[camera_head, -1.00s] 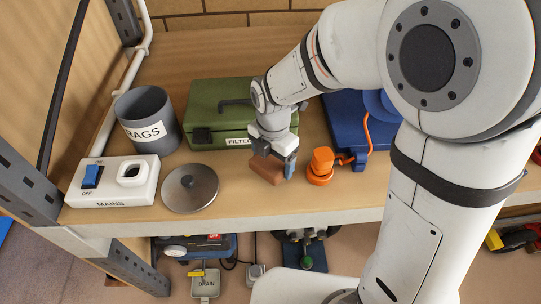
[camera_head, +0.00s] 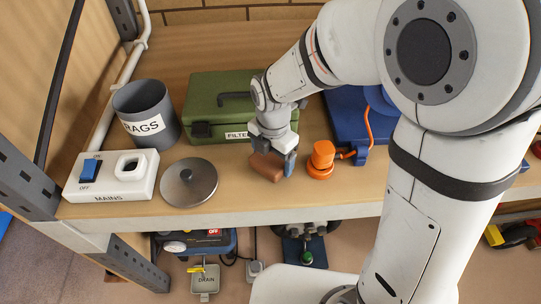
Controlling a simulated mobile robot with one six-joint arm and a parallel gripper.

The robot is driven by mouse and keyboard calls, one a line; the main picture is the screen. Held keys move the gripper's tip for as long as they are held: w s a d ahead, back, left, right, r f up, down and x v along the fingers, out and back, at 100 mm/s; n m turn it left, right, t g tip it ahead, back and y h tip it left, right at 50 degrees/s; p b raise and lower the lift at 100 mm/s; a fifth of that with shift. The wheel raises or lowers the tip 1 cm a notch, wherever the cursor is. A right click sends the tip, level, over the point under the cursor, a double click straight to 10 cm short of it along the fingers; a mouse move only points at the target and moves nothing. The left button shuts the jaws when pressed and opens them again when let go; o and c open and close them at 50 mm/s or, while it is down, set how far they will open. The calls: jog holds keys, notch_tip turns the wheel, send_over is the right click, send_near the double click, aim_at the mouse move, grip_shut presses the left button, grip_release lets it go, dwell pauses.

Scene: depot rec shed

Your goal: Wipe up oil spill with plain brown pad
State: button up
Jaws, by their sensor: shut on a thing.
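The plain brown pad (camera_head: 266,167) is in my gripper (camera_head: 275,160), just above or on the wooden shelf, between the round metal lid and the orange object. My gripper points down and is shut on the pad, with a finger showing on the pad's right side. I cannot tell whether the pad touches the shelf. No oil spill can be made out; the surface right under the pad and gripper is hidden.
On the shelf (camera_head: 240,205) stand a grey RAGS bin (camera_head: 143,105), a MAINS switch box (camera_head: 112,177), a metal lid (camera_head: 189,182), a green FILTER case (camera_head: 215,103), an orange object (camera_head: 321,160) and a blue case (camera_head: 352,122). The shelf's front strip is clear.

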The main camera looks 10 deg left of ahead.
aim_at(272, 157)
jog(key=shift+f+b, duration=0.6)
jog(key=shift+f, duration=0.25)
jog(key=shift+w+a+r+p, duration=0.1)
jog(key=shift+w+a, duration=0.05)
jog(key=shift+w, duration=0.5)
jog(key=shift+w+a+r+p, duration=0.1)
jog(key=shift+w+a+r, duration=0.1)
jog(key=shift+w, duration=0.45)
jog(key=shift+w+a+r+p, duration=0.1)
jog(key=shift+w+a, duration=0.05)
jog(key=shift+w, duration=0.5)
jog(key=shift+s, duration=0.1)
jog(key=shift+s+d, duration=0.25)
jog(key=shift+s, duration=0.7)
jog(key=shift+s+d, duration=0.2)
jog(key=shift+s, duration=0.7)
jog(key=shift+r+p, duration=1.9)
jog(key=shift+r, duration=1.05)
